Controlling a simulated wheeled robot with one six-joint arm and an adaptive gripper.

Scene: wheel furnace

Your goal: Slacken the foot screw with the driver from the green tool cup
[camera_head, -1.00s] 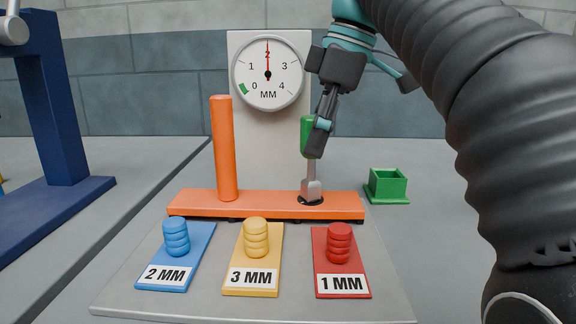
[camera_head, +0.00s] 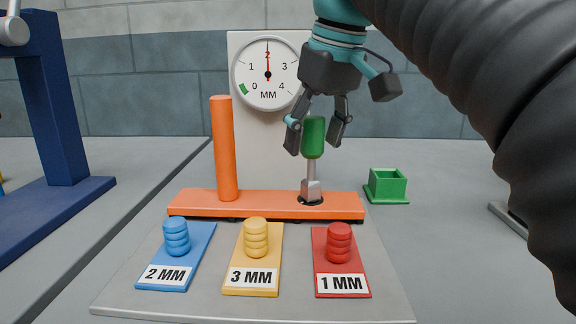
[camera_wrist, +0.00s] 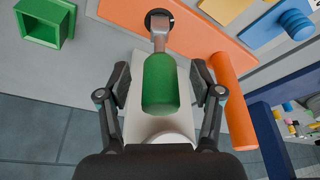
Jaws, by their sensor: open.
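The driver (camera_head: 313,138) has a green handle and a grey shank. It stands upright with its lower end at the foot screw (camera_head: 311,199), in a dark round recess at the right of the orange foot (camera_head: 255,204). My gripper (camera_head: 318,146) is open, with one finger on each side of the green handle and gaps showing. In the wrist view the driver handle (camera_wrist: 160,84) lies between the open fingers. The green tool cup (camera_head: 386,186) stands empty to the right of the foot. The screw head itself is hidden by the driver tip.
A dial gauge (camera_head: 267,73) on a grey plate behind reads about 2 MM. An orange post (camera_head: 223,150) rises from the foot's left. Blue (camera_head: 176,238), yellow (camera_head: 255,238) and red (camera_head: 339,243) knobbed shims lie in front. A blue frame (camera_head: 60,130) stands at left.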

